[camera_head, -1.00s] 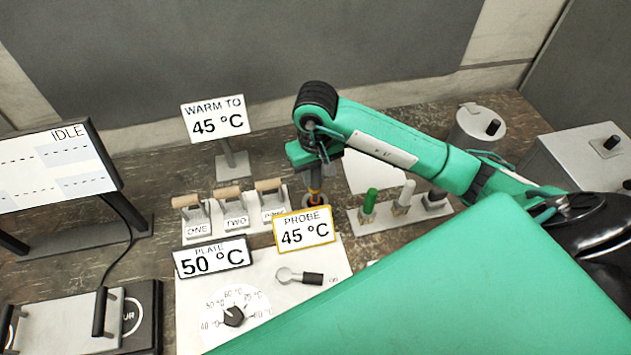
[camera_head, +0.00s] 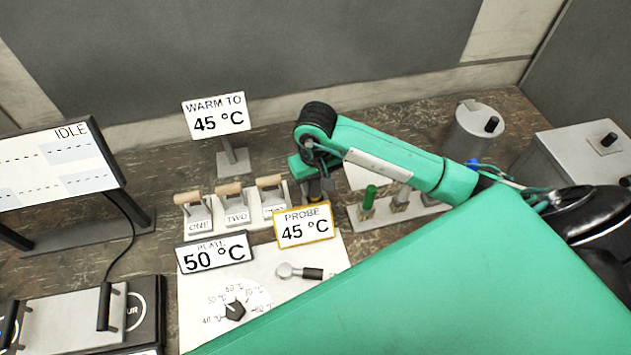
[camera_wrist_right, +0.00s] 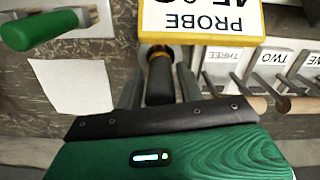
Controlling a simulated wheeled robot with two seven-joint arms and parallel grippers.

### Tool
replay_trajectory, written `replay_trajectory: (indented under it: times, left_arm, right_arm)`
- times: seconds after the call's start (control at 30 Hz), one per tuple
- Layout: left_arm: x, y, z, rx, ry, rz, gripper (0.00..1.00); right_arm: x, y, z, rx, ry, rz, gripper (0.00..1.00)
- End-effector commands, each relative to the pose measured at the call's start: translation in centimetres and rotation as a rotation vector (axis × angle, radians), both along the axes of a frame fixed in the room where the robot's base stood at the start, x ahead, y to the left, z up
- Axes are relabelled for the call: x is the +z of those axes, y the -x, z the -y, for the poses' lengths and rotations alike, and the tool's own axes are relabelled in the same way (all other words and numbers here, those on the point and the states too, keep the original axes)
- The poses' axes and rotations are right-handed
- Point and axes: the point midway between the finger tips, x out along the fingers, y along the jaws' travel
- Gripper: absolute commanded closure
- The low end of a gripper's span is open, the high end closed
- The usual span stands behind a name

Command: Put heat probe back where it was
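The heat probe shows in the right wrist view as a dark, upright handle (camera_wrist_right: 160,80) with a metal collar, just behind the probe sign. My right gripper (camera_wrist_right: 160,88) has one finger on each side of the handle, with what look like narrow gaps, so it appears open around it. In the head view this gripper (camera_head: 316,190) points down behind the yellow-framed probe sign (camera_head: 304,226), which reads 45 °C. The sign hides the probe's lower part and its seat. My left gripper is not in view.
The three-lever switch block (camera_head: 232,214) stands close left of the gripper. A rack with a green-handled tool (camera_head: 369,198) is close right. The plate sign (camera_head: 214,253) and dial (camera_head: 235,311) are in front. A warm-to sign (camera_head: 216,117) stands behind.

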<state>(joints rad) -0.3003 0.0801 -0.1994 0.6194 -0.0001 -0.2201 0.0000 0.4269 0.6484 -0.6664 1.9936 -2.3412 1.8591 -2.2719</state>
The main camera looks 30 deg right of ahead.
Motion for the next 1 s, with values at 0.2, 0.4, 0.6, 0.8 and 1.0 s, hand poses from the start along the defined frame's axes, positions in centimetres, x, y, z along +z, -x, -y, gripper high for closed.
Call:
replay_trajectory:
  times: [0.2, 0.4, 0.6, 0.8, 1.0]
  left_arm:
    - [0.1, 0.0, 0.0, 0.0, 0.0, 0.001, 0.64]
    - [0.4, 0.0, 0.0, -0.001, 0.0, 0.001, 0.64]
    - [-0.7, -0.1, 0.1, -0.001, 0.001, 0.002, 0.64]
    - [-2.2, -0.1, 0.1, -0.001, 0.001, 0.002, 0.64]
    - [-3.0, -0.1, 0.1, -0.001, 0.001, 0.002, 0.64]
  right_arm:
    - [0.1, 0.0, 0.0, 0.0, 0.0, 0.0, 0.52]
    - [0.4, 0.0, 0.0, -0.001, 0.0, 0.0, 0.52]
    - [2.0, -0.2, 0.1, 0.0, 0.001, 0.006, 0.52]
    - [5.1, -0.1, 0.1, 0.001, 0.002, 0.006, 0.52]
    - [8.3, -0.1, 0.0, 0.001, 0.001, 0.005, 0.52]
